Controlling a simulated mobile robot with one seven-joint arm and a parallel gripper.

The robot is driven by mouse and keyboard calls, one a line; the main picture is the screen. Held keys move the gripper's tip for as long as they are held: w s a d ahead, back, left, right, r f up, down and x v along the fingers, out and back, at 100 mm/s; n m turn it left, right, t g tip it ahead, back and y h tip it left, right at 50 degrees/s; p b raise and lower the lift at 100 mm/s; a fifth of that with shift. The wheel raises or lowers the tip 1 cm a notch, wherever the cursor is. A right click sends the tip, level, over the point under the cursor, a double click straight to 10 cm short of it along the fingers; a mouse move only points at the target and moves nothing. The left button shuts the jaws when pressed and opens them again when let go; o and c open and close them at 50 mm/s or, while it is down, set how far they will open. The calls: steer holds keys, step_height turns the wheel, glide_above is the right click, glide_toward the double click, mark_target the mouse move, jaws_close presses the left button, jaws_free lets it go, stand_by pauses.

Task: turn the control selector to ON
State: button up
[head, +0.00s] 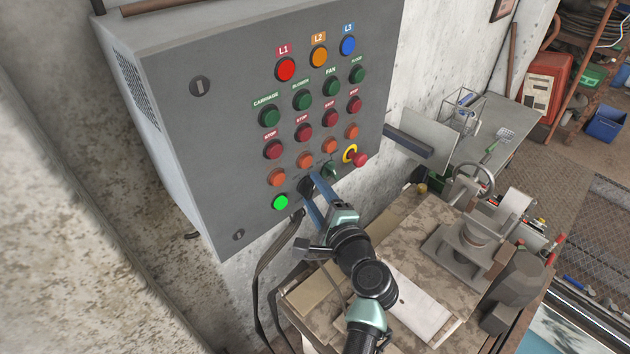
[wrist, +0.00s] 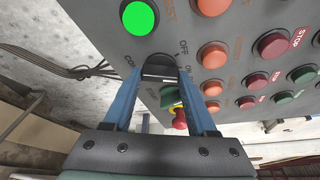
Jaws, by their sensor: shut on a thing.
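The control selector (head: 305,187) is a dark knob on the lower part of the grey panel (head: 215,135), to the right of a lit green button (head: 280,203). In the wrist view the black selector (wrist: 160,66) sits between the two blue fingers of my gripper (wrist: 161,76), with the OFF lettering beside it. My gripper (head: 313,189) is shut on the knob, one finger on each side. The fingers and my wrist hide part of the knob, and I cannot tell which way its pointer faces.
A red mushroom button on a yellow ring (head: 360,159) and a dark green knob (head: 329,168) are close to the right of my gripper. Orange buttons (head: 304,160) lie just above. Cables (head: 268,262) hang below the panel. A worn bench (head: 405,235) stands at the lower right.

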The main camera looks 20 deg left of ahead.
steer(key=shift+m+p, duration=0.3)
stand_by(0.4)
steer(key=o, duration=1.4)
steer(key=shift+c, duration=0.2)
steer(key=b+v, duration=0.1)
steer(key=v, duration=1.2)
steer(key=shift+r+b, duration=0.15)
steer(key=shift+b, duration=0.2)
steer(key=shift+w, duration=0.1)
